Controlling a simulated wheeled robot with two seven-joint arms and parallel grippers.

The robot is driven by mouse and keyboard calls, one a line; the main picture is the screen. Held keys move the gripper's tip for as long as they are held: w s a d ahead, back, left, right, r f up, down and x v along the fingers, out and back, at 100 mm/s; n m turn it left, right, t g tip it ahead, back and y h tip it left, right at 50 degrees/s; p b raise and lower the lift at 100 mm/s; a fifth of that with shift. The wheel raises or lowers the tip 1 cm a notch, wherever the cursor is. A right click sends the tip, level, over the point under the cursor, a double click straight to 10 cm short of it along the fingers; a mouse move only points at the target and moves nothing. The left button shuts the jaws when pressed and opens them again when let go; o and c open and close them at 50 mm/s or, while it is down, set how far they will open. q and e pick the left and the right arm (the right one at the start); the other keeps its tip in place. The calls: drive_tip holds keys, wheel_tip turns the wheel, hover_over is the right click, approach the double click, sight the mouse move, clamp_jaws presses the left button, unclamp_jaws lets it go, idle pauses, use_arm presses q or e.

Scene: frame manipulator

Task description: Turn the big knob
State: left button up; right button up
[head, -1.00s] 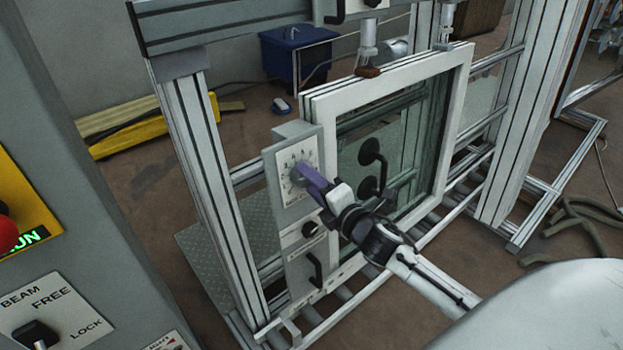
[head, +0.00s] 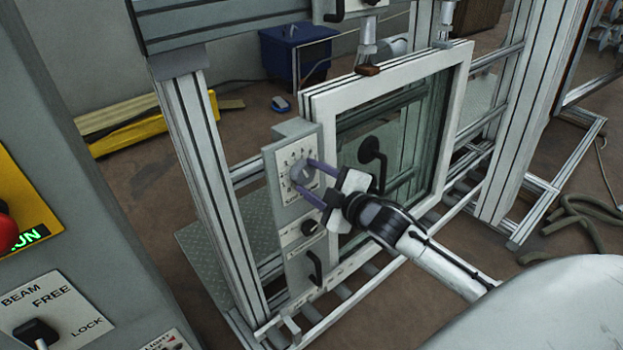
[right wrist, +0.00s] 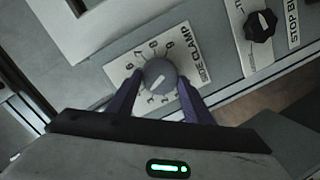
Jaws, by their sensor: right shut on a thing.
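The big knob is a round grey dial (head: 301,174) on a white numbered plate marked "CLAMP", on the upright grey panel at the left of the window frame. It shows larger in the right wrist view (right wrist: 160,75), with a pale pointer mark on its face. My right gripper (head: 304,175) has its two purple fingers on opposite sides of the knob and is shut on it; the fingers also straddle it in the right wrist view (right wrist: 159,82). My left gripper is not in view.
A smaller black knob (head: 309,228) and a black handle (head: 314,268) sit below on the same panel. The white window frame (head: 455,130) stands just right of it. A grey console (head: 60,130) fills the left edge. An aluminium post (head: 205,160) rises left of the panel.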

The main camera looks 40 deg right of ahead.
drive_tip(key=shift+m, duration=0.5)
drive_tip(key=shift+d, duration=0.1)
drive_tip(key=o, duration=1.1)
drive_tip(key=v, duration=1)
drive_tip(key=shift+s+r, duration=0.1)
drive_tip(key=shift+s, duration=0.05)
